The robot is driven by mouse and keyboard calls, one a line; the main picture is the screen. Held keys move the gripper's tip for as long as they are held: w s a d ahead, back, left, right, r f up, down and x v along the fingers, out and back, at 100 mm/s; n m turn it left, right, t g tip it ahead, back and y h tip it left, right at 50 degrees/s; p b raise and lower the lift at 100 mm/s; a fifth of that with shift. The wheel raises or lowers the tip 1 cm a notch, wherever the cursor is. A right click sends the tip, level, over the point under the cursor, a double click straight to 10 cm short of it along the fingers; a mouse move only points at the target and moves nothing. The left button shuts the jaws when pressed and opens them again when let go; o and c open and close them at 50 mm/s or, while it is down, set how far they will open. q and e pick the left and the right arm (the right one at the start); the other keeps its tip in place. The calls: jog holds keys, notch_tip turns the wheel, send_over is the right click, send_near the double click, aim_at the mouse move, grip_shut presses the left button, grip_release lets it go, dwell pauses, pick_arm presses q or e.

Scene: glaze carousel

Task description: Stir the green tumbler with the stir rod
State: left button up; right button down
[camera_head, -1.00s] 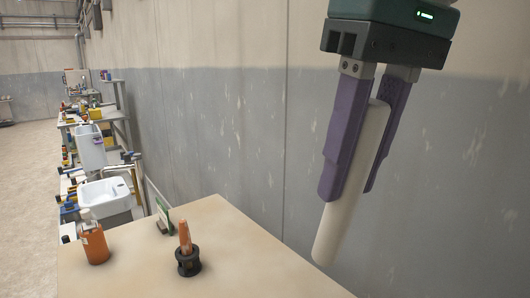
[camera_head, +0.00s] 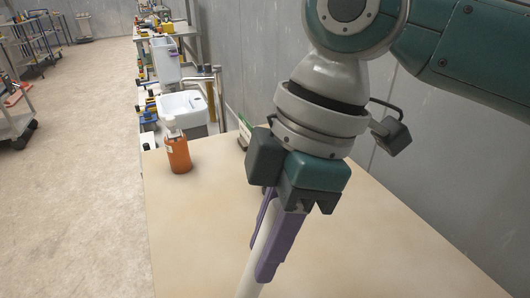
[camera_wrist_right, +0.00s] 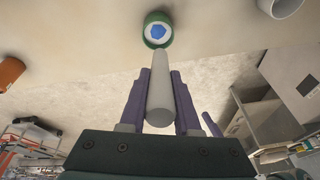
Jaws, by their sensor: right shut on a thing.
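My right gripper (camera_head: 262,262) is shut on the pale stir rod (camera_head: 248,278), above the table. The rod slants down and its lower end runs out of the head view. In the right wrist view, the rod (camera_wrist_right: 160,90) lies between the purple fingers (camera_wrist_right: 160,72). The green tumbler (camera_wrist_right: 147,34), with something blue inside, stands just beyond the rod's far end. The rod's end shows at the tumbler's near rim; I cannot tell whether it is inside or touching. The tumbler is not visible in the head view. My left gripper is not in view.
An orange bottle (camera_head: 179,155) stands at the tabletop's (camera_head: 195,235) far left. A green-and-white thing (camera_head: 244,132) is partly hidden behind my right gripper. A white cup (camera_wrist_right: 281,5) shows at the wrist view's upper right. A white sink (camera_head: 182,110) stands beyond the table.

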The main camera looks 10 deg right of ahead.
notch_tip(320, 180, down, 10)
jog(key=b, duration=0.8)
jog(key=shift+a+f+b, duration=0.2)
jog(key=shift+a+b, duration=0.1)
jog(key=shift+b, duration=0.05)
jog(key=p, duration=0.8)
dwell(0.3)
